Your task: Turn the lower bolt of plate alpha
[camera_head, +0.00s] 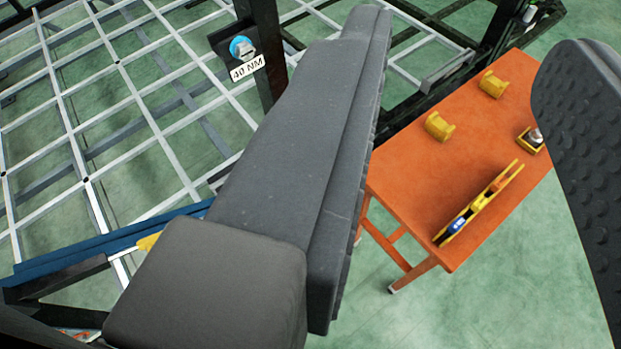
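A bolt (242,48) with a silver hex head and a blue ring sits on a small dark plate (222,38) on a black upright at the top centre. A white label (247,68) below it reads "40 NM". No name shows on the plate, and I cannot tell whether this is the lower bolt of plate alpha. My gripper (465,45) has its dark grey fingers wide apart, one across the middle and one at the right edge. It is open, with nothing between the fingers. The bolt lies left of the middle finger, which hides part of the frame behind it.
An orange table (480,140) stands at the right. It bears a long yellow tool (478,205) with a blue part, two yellow holders (439,126) and a small yellow block with a metal piece (531,140). A light metal grid (110,120) of the chassis fills the left. Green floor shows around the table.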

